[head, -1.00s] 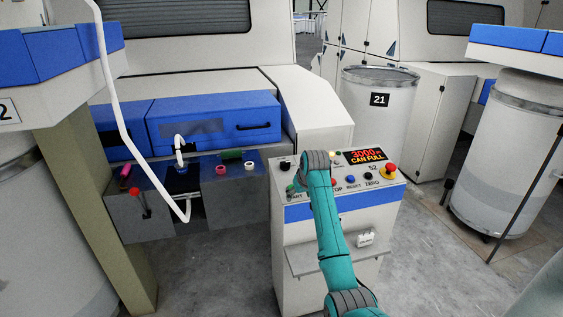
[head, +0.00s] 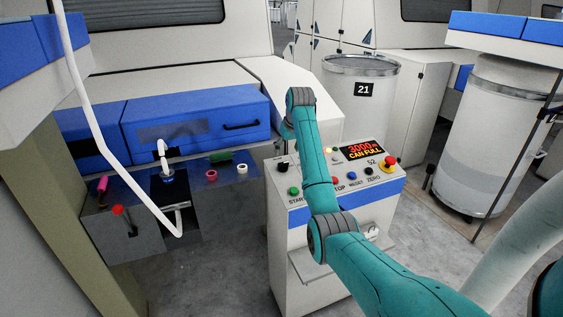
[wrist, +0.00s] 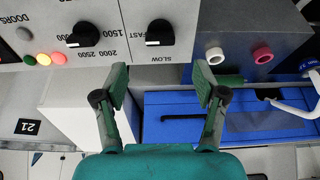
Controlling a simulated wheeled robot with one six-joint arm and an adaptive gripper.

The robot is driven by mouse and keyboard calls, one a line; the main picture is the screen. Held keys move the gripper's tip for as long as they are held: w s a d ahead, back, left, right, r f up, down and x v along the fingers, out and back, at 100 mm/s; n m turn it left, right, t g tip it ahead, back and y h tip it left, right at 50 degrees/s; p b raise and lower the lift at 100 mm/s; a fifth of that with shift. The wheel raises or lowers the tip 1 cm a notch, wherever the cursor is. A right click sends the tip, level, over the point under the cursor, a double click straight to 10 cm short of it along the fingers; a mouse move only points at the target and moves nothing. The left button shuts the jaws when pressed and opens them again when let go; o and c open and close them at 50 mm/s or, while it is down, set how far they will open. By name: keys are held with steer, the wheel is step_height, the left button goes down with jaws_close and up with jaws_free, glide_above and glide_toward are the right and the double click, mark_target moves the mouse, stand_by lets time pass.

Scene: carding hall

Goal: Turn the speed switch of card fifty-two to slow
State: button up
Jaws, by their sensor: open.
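Card 52's control console (head: 320,215) stands right of centre in the head view, with its display reading "3000 m CAN FULL". The speed switch (wrist: 160,31) is a black knob with FAST and SLOW printed beside it, at the top middle of the wrist view. Its pale mark appears to lie on the FAST side. My gripper (wrist: 161,76) is open and empty, its fingers apart below the knob in the picture and not touching it. In the head view my arm rises over the console and the fingers are hidden.
A second black knob (wrist: 81,35) with number marks sits beside the switch. The red emergency button (head: 389,161) and the green start button (head: 293,191) are on the same panel. A blue-covered machine (head: 195,120) stands left, and can 21 (head: 345,110) behind.

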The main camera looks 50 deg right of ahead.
mark_target(284, 163)
steer(key=x, duration=0.8)
steer(key=shift+f, duration=0.15)
steer(key=shift+c, duration=0.3)
steer(key=c, duration=1.1)
